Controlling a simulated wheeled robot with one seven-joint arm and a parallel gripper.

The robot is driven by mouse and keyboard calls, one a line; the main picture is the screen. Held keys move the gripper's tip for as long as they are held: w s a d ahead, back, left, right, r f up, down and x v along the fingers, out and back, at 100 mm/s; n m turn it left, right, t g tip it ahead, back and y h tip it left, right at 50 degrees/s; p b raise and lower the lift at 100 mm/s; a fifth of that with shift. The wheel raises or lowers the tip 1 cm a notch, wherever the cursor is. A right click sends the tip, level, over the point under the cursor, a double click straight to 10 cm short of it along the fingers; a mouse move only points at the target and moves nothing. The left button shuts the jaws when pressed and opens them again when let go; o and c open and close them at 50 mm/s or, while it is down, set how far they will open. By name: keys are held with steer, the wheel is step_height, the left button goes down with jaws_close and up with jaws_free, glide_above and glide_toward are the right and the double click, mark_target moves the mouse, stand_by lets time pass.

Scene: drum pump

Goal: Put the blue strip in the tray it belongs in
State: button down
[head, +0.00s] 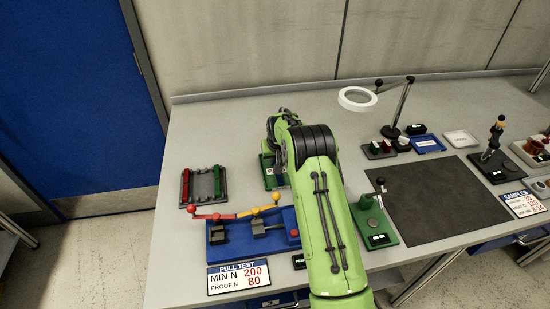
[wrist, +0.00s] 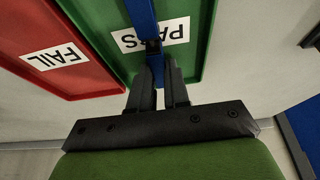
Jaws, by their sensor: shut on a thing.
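My gripper (wrist: 153,72) is shut on the blue strip (wrist: 142,17) in the wrist view. The strip runs from the fingertips to the top edge of the picture and partly covers the PASS label. Under it is a green tray (wrist: 200,70) with a white PASS label, upside down here. I cannot tell whether the strip touches this tray. A red tray (wrist: 85,85) with a FAIL label (wrist: 52,57) lies beside it on the left. In the head view my green arm hides the gripper, and I cannot make out the strip or either labelled tray.
A blue pull-test fixture (head: 220,250) with red and yellow levers stands left of my arm, behind a PULL TEST sign (head: 238,275). A grey holder (head: 203,184) with red and green pieces lies further left. A green lever device (head: 372,222) and dark mat (head: 435,200) are right.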

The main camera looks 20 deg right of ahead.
steer(key=c, duration=1)
jaws_free()
steer(key=shift+o, duration=0.3)
steer(key=shift+o, duration=1.2)
steer(key=shift+r, duration=0.1)
steer(key=shift+r+p, duration=2.45)
steer(key=shift+r, duration=1.6)
steer(key=shift+f, duration=0.1)
